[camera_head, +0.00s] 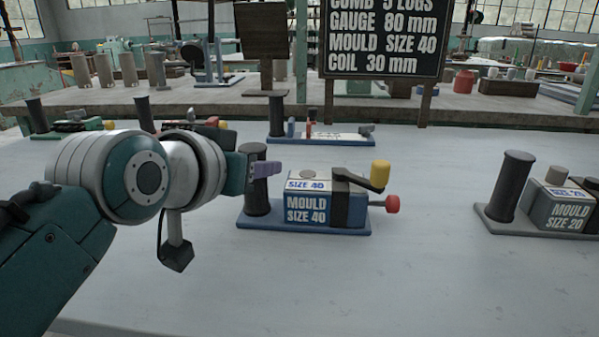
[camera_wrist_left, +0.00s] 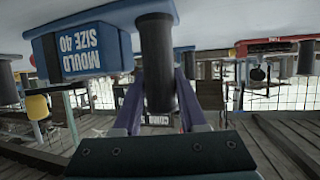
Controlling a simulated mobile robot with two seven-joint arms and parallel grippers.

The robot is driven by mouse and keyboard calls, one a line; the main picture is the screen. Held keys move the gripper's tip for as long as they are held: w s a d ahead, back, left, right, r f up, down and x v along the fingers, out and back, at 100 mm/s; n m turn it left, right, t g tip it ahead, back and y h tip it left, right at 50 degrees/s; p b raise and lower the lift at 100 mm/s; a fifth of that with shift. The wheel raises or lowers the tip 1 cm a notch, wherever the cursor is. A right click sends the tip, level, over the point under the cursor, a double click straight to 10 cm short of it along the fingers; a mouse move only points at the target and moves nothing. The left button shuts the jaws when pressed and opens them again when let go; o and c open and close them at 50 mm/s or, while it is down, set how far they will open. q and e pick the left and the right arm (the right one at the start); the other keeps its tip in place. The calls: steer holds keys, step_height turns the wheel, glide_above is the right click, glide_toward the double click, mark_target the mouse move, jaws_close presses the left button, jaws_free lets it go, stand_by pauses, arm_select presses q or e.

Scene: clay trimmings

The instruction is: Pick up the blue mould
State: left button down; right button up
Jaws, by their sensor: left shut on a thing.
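The blue mould (camera_head: 308,209) is a blue block marked "MOULD SIZE 40" on a blue base plate. It has a dark upright post at its left end, a yellow-knobbed crank and a red knob at its right. My left gripper (camera_head: 262,170) reaches in from the left and is shut on the upper part of the post. The left wrist view shows the scene upside down, with the mould (camera_wrist_left: 78,48) at left and the post between the purple fingers of the gripper (camera_wrist_left: 158,88). The base appears to rest on the table. My right gripper is out of view.
A grey mould (camera_head: 563,209) marked "MOULD SIZE 20" stands on the table at right. Other devices stand along the far side, including one with a white face (camera_head: 325,137). A black sign (camera_head: 384,40) reads "MOULD SIZE 40". The table's front (camera_head: 400,285) is clear.

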mark_target(254, 146)
arm_select(q)
step_height(254, 146, up, 20)
steer(key=p, duration=0.6)
steer(key=shift+f+b, duration=4.1)
steer(key=shift+f, duration=4.25)
steer(key=shift+f, duration=0.1)
steer(key=shift+f+b, duration=0.75)
steer(key=shift+f, duration=0.55)
steer(key=shift+r+p, duration=0.15)
steer(key=shift+p, duration=0.3)
steer(key=shift+w, duration=0.1)
steer(key=shift+f, duration=0.35)
